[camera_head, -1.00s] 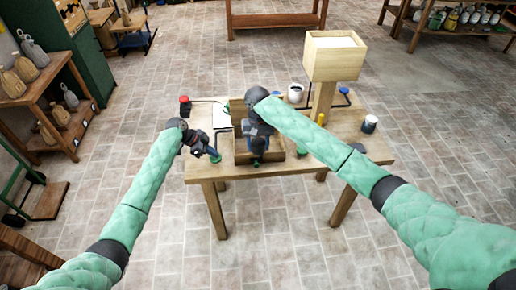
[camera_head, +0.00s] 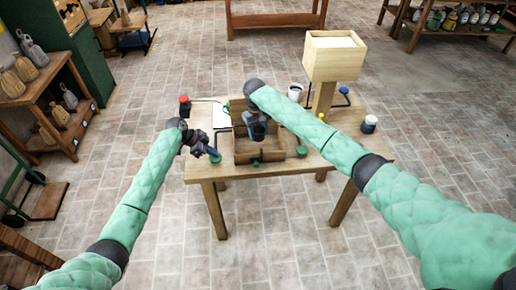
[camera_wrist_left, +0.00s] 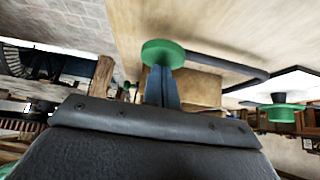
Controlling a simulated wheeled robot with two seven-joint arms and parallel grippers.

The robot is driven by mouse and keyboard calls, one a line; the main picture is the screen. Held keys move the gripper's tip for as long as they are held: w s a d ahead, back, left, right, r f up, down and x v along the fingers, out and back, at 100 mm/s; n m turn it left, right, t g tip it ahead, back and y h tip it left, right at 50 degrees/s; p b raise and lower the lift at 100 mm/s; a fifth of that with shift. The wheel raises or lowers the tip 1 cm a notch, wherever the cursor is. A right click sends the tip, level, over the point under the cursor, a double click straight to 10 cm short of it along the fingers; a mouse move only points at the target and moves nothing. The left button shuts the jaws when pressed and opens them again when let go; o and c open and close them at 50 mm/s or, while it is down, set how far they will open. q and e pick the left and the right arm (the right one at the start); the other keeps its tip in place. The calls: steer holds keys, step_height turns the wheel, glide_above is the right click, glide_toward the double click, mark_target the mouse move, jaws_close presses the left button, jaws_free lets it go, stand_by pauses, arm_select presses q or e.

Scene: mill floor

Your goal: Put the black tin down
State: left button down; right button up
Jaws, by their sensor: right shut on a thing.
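My right gripper (camera_head: 257,133) is over the wooden crate (camera_head: 243,157) on the table, pointing down. It is shut on a dark thing, which I take to be the black tin; the fingers and wrist hide most of it. I cannot tell whether the tin touches the crate floor. My left gripper (camera_head: 208,152) is at the table's left front edge, beside a green disc (camera_head: 215,158). In the left wrist view its blue fingers (camera_wrist_left: 161,85) look closed together, with the green disc (camera_wrist_left: 163,53) at their tips; I see nothing held between them.
The wooden table (camera_head: 350,150) also holds a dark jar with a pale lid (camera_head: 369,124), a white cup (camera_head: 295,92), a tall wooden box on a post (camera_head: 334,60) and a red-topped item (camera_head: 184,104). Black bars stand near the crate. The right front tabletop is mostly clear.

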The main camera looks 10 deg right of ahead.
mark_target(257, 127)
steer(key=shift+f, duration=4.85)
steer(key=o, duration=1)
steer(key=r, duration=0.4)
steer(key=w+r, duration=0.1)
steer(key=r, duration=0.7)
steer(key=shift+w+a, duration=0.35)
steer(key=shift+s+r, duration=1.35)
steer(key=shift+r, duration=0.35)
steer(key=shift+s+r, duration=1.35)
steer(key=shift+r, duration=0.3)
steer(key=shift+s+r, duration=1.35)
steer(key=shift+r, duration=0.35)
